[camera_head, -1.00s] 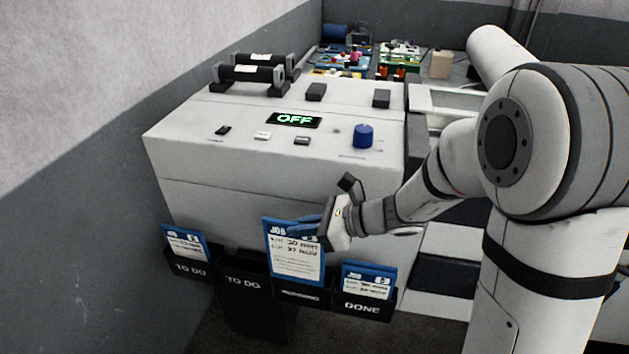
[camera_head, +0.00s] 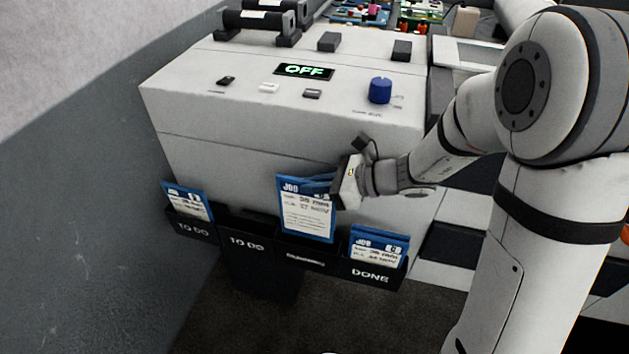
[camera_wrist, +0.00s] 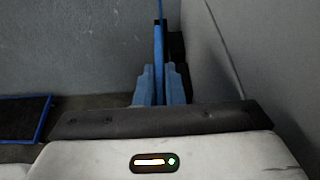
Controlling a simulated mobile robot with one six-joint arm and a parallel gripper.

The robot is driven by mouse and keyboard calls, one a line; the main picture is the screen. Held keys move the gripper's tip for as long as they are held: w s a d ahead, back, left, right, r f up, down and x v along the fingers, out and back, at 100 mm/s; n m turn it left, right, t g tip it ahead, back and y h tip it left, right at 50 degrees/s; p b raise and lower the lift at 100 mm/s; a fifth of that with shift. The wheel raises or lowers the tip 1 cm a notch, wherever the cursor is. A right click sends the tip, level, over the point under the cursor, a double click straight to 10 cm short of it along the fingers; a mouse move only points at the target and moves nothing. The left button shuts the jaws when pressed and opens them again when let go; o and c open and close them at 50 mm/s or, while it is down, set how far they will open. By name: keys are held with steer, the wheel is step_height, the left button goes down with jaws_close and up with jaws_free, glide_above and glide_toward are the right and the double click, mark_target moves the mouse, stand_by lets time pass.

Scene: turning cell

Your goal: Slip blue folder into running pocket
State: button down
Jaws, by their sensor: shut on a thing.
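The blue folder (camera_head: 307,218) with its white job sheet is upright in front of the machine's face. My gripper (camera_head: 324,184) is shut on its upper right part. In the wrist view the folder's thin blue edge (camera_wrist: 158,45) stands between my blue fingers (camera_wrist: 161,86). The folder's lower edge is at the rim of the black running pocket (camera_head: 305,259), whose label is hard to read. I cannot tell whether that edge is inside the pocket or just in front of it.
To its left are an empty-looking TO DO pocket (camera_head: 246,244) and a TO DO pocket with a folder (camera_head: 187,201). To its right the DONE pocket (camera_head: 370,275) holds a blue folder (camera_head: 378,246). A grey wall (camera_head: 75,180) stands at the left.

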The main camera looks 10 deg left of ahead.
step_height(320, 180, down, 6)
steer(key=b, duration=0.5)
steer(key=shift+f, duration=0.25)
step_height(320, 180, down, 3)
steer(key=b, duration=0.2)
steer(key=shift+b, duration=0.35)
stand_by(0.3)
steer(key=c, duration=1.5)
jaws_free()
steer(key=shift+o, duration=0.6)
steer(key=o, duration=0.4)
